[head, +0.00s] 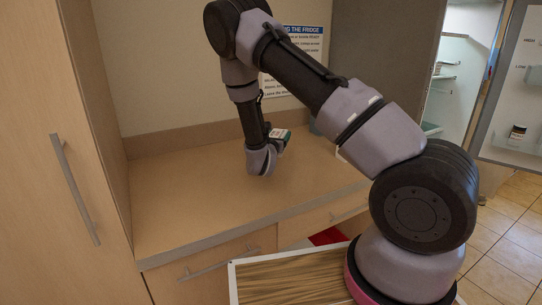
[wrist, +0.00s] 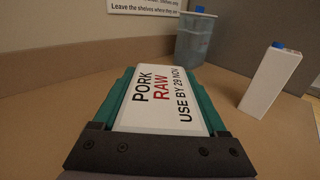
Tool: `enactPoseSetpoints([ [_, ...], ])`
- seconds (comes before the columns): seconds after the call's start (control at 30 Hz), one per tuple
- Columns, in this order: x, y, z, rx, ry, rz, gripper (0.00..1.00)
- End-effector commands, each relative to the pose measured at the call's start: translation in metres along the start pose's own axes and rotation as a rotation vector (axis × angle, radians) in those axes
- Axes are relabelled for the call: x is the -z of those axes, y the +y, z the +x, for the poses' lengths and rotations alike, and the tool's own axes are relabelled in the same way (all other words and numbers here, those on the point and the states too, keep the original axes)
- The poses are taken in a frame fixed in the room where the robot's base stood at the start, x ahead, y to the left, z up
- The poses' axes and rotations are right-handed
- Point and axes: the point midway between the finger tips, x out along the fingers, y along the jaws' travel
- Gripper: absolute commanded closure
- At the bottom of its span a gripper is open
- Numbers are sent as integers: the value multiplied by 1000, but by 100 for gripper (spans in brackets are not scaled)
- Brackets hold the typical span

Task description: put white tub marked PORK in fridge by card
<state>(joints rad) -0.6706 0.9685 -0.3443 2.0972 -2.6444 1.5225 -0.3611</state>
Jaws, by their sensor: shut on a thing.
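The white tub marked PORK RAW, USE BY 29 NOV (wrist: 160,98) is between the green-padded fingers of my gripper (wrist: 165,110), which is shut on it. In the head view the tub (head: 281,133) is small and partly hidden by my gripper (head: 272,143), over the back of the counter. I cannot tell whether it touches the counter. The fridge (head: 462,60) stands open at the right, with pale shelves inside. The card (head: 308,45) headed with words ending in "THE FRIDGE" is on the back wall, partly covered by my arm. Its lower edge shows in the wrist view (wrist: 150,8).
A clear jug with a blue lid (wrist: 194,40) and a white carton with a blue cap (wrist: 270,78) stand on the counter (head: 190,200) beyond the tub. The open fridge door (head: 512,95) holds a small jar (head: 518,132). A tall cupboard (head: 60,100) bounds the left.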

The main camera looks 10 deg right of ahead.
Motion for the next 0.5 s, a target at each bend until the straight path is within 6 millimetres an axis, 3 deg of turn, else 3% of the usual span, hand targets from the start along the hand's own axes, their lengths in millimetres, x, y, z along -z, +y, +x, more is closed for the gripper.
enactPoseSetpoints([
  [0.5,62,-1,0,3,0,0,100],
])
